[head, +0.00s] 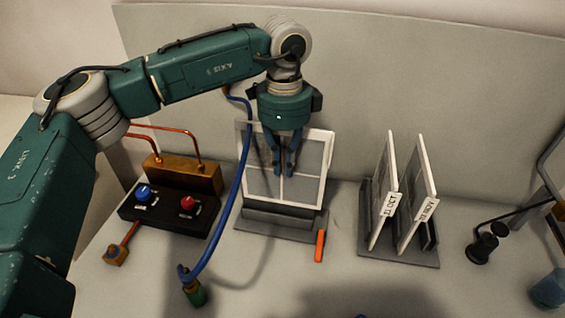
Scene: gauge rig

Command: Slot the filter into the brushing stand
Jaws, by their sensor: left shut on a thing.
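The filter (308,165) is a white-framed grey panel with a cross bar, held nearly upright at the middle of the head view. My left gripper (283,172) reaches down in front of it, its fingers overlapping the panel's middle and shut on it. The grey stand (282,226) is directly below, and the filter's lower edge meets or overlaps its raised bar; I cannot tell whether it sits in the slot. The exact grip is partly hidden by the fingers. My right gripper is not in view.
An orange-handled tool (320,246) lies at the stand's right front. A rack (400,250) with two labelled filters stands to the right. A valve block with knobs (170,205) is at left. A blue hose (236,205) hangs beside the filter. Black weights (482,247) stand far right.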

